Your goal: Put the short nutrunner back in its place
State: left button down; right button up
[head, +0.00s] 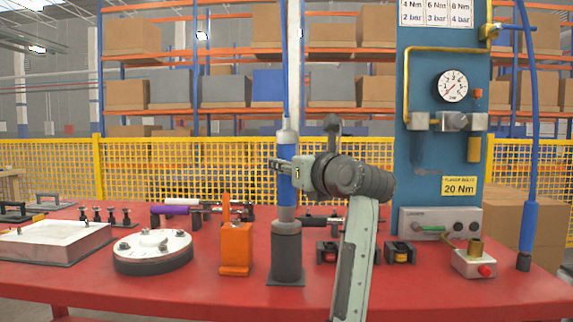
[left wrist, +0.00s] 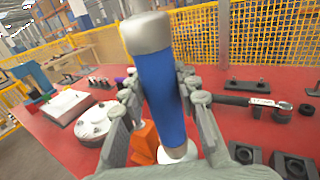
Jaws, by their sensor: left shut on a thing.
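The short nutrunner (head: 285,190) has a blue body and grey ends and stands upright under a blue hose in the head view. It also fills the middle of the left wrist view (left wrist: 162,90). My left gripper (head: 280,167) is shut around its blue body, with a finger on either side in the left wrist view (left wrist: 155,100). A dark grey holder (head: 286,250) stands on the red table directly below the tool. The tool's lower end meets the holder's top in the head view; I cannot tell how deep it sits. My right gripper is not in view.
An orange block stand (head: 236,250) is close left of the holder. A white round flange (head: 152,251) lies further left. Dark blocks (head: 400,252) and a blue panel (head: 440,100) are to the right. Another blue tool (head: 529,225) hangs at the far right. The table's front strip is clear.

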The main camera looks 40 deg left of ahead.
pick_arm(q)
jog(key=c, duration=1)
grip_release()
jog(key=shift+s, duration=0.1)
jog(key=shift+c, duration=0.2)
jog(key=shift+f, duration=0.15)
jog(key=v, duration=1.2)
jog(key=shift+r, duration=0.25)
